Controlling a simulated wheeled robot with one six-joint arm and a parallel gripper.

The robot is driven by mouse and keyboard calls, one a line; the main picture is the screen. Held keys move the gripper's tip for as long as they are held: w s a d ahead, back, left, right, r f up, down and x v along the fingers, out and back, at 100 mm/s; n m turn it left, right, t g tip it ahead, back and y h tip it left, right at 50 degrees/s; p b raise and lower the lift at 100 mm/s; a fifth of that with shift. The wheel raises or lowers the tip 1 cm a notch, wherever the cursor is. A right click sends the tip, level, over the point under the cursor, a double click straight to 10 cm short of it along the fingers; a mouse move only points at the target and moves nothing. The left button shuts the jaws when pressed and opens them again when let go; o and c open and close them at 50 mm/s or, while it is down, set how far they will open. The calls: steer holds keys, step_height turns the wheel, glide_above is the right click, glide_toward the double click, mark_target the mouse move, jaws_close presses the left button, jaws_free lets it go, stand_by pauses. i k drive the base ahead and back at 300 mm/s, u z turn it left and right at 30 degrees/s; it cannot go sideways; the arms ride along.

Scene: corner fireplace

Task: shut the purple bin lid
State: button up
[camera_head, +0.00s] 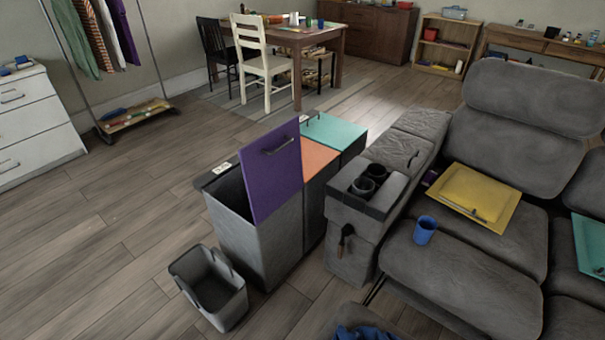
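The purple bin lid (270,172) is open in the head view. It stands steeply raised on the right side of the nearest grey bin (265,238), with a dark handle near its top. The bin's dark opening shows to the left of the lid. An orange lid (319,160) and a teal lid (337,131) lie flat on the bins behind it. My gripper is not in view.
A small grey basket (211,290) stands on the floor in front of the purple-lidded bin. A grey sofa (450,270) with cup holders is close on the right. Wood floor (110,240) to the left is clear. A white chair (262,70) and table are behind.

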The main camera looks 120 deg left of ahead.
mark_target(271, 164)
steer(key=u, duration=4.35)
steer(key=k, duration=0.8)
steer(key=u, duration=0.75)
steer(key=k, duration=0.35)
steer(key=u, duration=0.45)
steer(key=i, duration=0.95)
steer(key=z, duration=1.4)
steer(key=i, duration=0.75)
steer(key=z, duration=0.8)
